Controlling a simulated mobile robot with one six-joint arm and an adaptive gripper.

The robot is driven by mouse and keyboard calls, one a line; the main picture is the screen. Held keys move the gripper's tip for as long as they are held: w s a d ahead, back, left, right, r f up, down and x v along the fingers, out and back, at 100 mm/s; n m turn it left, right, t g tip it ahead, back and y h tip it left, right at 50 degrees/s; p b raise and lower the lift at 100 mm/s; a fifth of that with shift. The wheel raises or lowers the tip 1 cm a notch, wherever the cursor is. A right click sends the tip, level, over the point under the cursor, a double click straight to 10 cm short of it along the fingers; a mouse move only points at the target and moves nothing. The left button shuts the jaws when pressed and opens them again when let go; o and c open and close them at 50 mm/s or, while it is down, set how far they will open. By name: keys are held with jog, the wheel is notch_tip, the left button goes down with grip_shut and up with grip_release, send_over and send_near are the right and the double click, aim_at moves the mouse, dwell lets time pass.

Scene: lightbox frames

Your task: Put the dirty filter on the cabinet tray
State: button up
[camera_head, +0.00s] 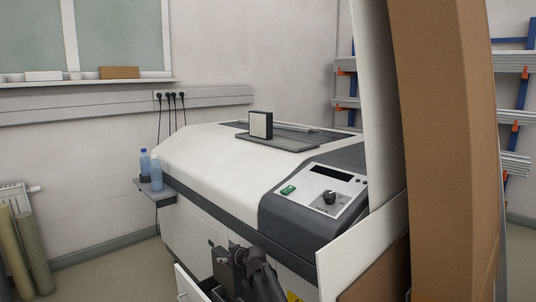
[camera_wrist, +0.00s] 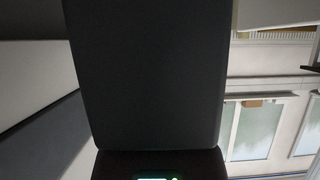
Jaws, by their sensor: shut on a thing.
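My gripper (camera_head: 243,258) is low at the front of the white machine cabinet, in the bottom middle of the head view. It is shut on a dark grey block, which looks like the dirty filter (camera_head: 226,270). In the wrist view a dark flat panel (camera_wrist: 145,70), apparently the same filter, fills the middle and hides what lies beyond. The fingertips are not clearly visible. The dark flat tray (camera_head: 288,144) lies on top of the cabinet. A white-framed block with a dark side (camera_head: 261,125) stands upright on it.
A white panel (camera_head: 186,284), like an open door or drawer front, stands beside my gripper. The grey control panel (camera_head: 327,190) is above right. Tall cardboard (camera_head: 440,130) blocks the right. A side shelf (camera_head: 158,192) holds blue bottles. The tray's right part is bare.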

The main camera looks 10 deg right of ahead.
notch_tip(320, 180, up, 48)
jog(key=p, duration=4.7)
jog(key=shift+s, duration=0.1)
